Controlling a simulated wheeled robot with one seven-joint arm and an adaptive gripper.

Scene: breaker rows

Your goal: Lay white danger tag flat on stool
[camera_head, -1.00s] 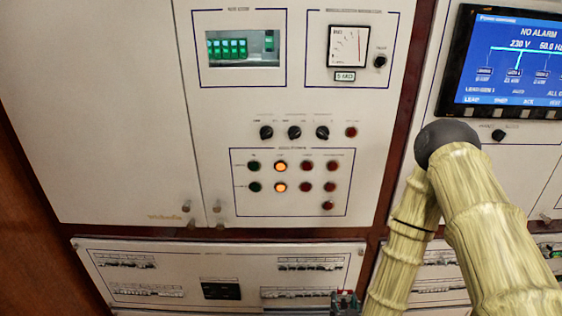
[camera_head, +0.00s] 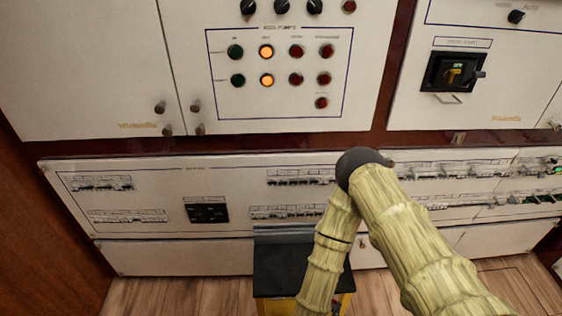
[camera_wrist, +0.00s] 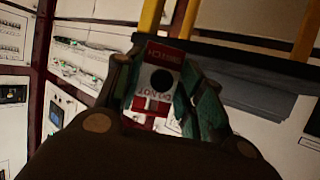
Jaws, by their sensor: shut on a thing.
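The white danger tag (camera_wrist: 151,112) has red bands, printed lettering and a dark round spot. It shows in the wrist view between the fingers of my gripper (camera_wrist: 158,88), which is shut on it. The stool (camera_head: 280,268) has a dark flat top and a yellow frame, and stands on the floor below the lower panels in the head view. Its dark edge (camera_wrist: 250,52) and yellow legs show at the top of the wrist view, beyond the tag. The tag looks apart from the stool. In the head view my gripper and the tag are out of sight, and my forearm covers the stool's right side.
Low breaker panels (camera_head: 150,190) run behind the stool. Cabinet doors with lamps and knobs (camera_head: 280,75) stand above them. A wooden wall (camera_head: 50,240) closes the left side. Bare wooden floor (camera_head: 190,295) shows on both sides of the stool.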

